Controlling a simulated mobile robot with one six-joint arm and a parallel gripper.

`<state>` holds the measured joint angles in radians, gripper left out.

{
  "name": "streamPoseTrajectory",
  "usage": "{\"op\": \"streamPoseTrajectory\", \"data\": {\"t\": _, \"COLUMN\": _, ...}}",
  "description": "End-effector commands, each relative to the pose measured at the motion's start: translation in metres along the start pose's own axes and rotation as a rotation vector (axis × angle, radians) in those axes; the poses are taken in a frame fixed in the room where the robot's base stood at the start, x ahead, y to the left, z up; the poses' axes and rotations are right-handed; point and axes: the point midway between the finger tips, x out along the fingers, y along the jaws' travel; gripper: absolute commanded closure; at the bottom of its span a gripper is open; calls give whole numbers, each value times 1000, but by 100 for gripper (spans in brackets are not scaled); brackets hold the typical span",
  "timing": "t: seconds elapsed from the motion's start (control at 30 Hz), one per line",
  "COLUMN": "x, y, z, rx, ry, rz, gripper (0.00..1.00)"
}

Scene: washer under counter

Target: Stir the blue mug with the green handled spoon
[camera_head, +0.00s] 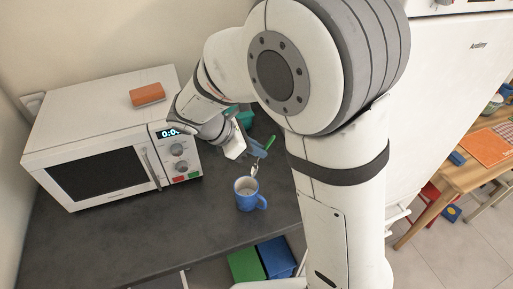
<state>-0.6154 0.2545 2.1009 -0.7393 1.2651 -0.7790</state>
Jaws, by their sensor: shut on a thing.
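The blue mug (247,196) stands upright on the dark counter, in front of and to the right of the microwave, with its handle to the right. The green handled spoon (269,143) is tilted, green handle up and metal bowl down toward the mug's rim. I cannot tell whether its tip is above or just inside the mug. My gripper (256,151) is above and behind the mug, shut on the spoon near its handle. My own arm covers part of the counter to the right of the mug.
A white microwave (105,135) with an orange object (147,94) on top stands on the counter (140,230) at left. A teal object behind my gripper is partly hidden. Green and blue boxes (276,257) are below the counter's front edge. A wooden table (460,175) stands at right.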

Motion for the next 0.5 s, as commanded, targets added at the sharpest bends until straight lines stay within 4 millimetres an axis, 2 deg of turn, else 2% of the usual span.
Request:
{"op": "streamPoseTrajectory", "data": {"t": 0.27, "x": 25, "y": 1, "z": -4, "rx": 0, "ry": 0, "rz": 1, "gripper": 100}}
{"op": "streamPoseTrajectory", "data": {"t": 0.5, "x": 31, "y": 1, "z": -22, "rx": -2, "ry": 0, "rz": 2, "gripper": 100}}
